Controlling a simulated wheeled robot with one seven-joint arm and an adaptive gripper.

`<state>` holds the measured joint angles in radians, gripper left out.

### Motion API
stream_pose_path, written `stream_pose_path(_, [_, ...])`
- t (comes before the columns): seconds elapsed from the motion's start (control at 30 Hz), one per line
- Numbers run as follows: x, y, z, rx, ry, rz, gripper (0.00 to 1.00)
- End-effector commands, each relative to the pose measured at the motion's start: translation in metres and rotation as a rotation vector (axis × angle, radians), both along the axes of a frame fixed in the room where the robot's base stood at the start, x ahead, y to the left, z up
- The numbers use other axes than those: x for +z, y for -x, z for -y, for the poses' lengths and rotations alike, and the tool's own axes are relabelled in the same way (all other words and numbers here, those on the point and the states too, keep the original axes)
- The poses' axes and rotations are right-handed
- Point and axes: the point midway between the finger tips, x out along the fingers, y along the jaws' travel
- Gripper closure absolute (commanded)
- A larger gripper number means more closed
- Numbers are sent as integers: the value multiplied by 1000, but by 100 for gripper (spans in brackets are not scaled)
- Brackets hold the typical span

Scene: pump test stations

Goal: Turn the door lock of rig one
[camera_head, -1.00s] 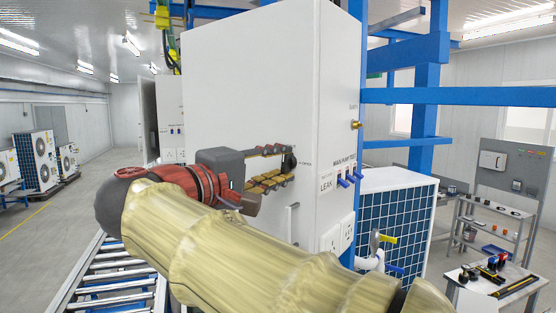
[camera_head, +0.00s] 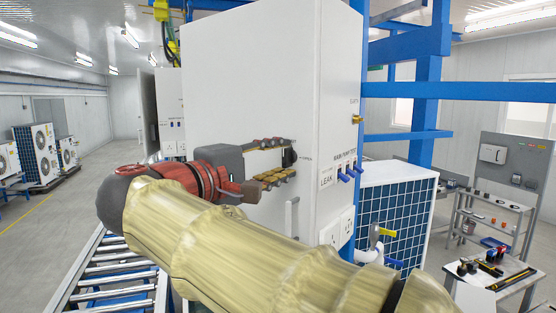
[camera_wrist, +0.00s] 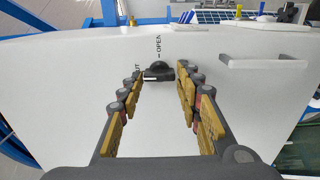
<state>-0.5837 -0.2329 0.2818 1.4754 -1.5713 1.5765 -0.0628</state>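The white cabinet of the rig (camera_head: 250,90) stands in front of me in the head view. Its door lock is a black knob (camera_wrist: 158,71), between the fingertips in the wrist view, with the label "OPEN" beside it. The knob also shows in the head view (camera_head: 289,157) at the tips of my gripper. My gripper (camera_wrist: 160,78) is open, its yellow-padded fingers on either side of the knob with white door visible between them. Whether a fingertip touches the knob I cannot tell.
A door handle (camera_wrist: 270,60) stands out from the door near the lock. Blue valves (camera_head: 350,170) and sockets (camera_head: 337,232) are on the cabinet's side. A roller conveyor (camera_head: 110,275) lies at lower left. A side table (camera_head: 490,275) holds tools at right.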

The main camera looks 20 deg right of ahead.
Motion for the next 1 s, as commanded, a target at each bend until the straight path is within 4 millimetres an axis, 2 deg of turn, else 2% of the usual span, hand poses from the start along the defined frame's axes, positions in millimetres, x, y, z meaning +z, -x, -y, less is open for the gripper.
stream_pose_path(0.2, [0,0,0,-1,-1,1,52])
stream_pose_path(0.57, [0,2,-4,0,-1,1,52])
stream_pose_path(0.77, [0,17,-28,4,-1,1,52])
stream_pose_path(1.0, [-1,43,-69,5,0,0,52])
